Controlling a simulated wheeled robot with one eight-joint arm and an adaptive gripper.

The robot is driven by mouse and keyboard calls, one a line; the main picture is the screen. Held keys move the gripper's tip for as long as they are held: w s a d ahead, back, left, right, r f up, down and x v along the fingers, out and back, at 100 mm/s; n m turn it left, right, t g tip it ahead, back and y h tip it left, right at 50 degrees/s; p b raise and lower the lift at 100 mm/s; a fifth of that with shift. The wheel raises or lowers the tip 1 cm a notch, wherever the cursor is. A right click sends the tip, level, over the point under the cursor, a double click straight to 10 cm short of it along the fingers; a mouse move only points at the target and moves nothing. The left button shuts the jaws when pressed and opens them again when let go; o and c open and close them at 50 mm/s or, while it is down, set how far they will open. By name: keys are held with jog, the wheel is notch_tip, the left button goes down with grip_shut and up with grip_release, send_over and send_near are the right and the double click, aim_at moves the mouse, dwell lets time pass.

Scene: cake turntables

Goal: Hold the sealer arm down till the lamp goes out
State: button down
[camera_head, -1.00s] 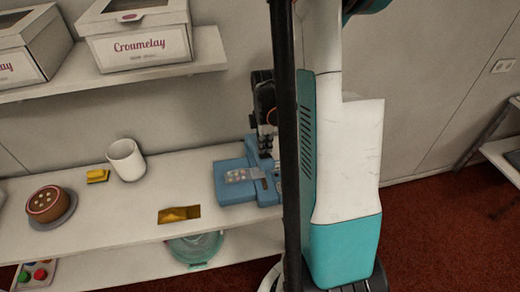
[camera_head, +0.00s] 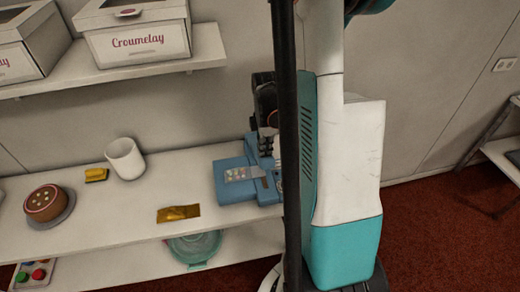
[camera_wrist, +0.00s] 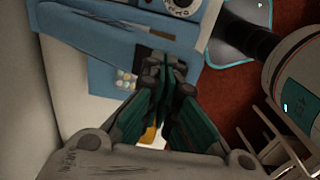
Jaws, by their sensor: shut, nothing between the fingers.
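The blue sealer (camera_head: 232,186) stands at the right end of the white shelf, partly hidden by my arm in the head view. In the wrist view its blue body (camera_wrist: 88,50) fills the upper left, with a dark-and-silver strip and a round dial (camera_wrist: 184,5). My gripper (camera_wrist: 165,74) is shut and empty, its fingertips over the sealer's near edge. I cannot tell whether they touch it. In the head view the dark end of my arm is above the sealer's back right. I cannot make out the lamp or how far down the sealer arm is.
Boxes (camera_head: 137,40) stand on the upper shelf. A glass-like bowl (camera_head: 195,247) is below. Red floor lies to the right.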

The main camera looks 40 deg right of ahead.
aim_at(266, 163)
jog(key=shift+s+a+f+b, duration=0.1)
jog(key=shift+s+f+b, duration=0.1)
jog(key=shift+f+b, duration=0.25)
jog(key=shift+s+a+f+b, duration=0.1)
jog(key=shift+s+f+b, duration=0.05)
jog(key=shift+f+b, duration=0.3)
jog(key=shift+f, duration=0.15)
jog(key=shift+s+a+f+b, duration=0.2)
jog(key=shift+s+f+b, duration=0.1)
jog(key=shift+f+b, duration=0.45)
jog(key=shift+s+a+f+b, duration=0.15)
jog(key=shift+s+f+b, duration=0.15)
jog(key=shift+f+b, duration=0.45)
jog(key=shift+s+a+f+b, duration=0.15)
jog(key=shift+s+f+b, duration=0.05)
jog(key=shift+f+b, duration=0.65)
jog(key=shift+s+a+f+b, duration=0.1)
jog(key=shift+s+f+b, duration=0.05)
jog(key=shift+f+b, duration=0.7)
jog(key=shift+f, duration=0.1)
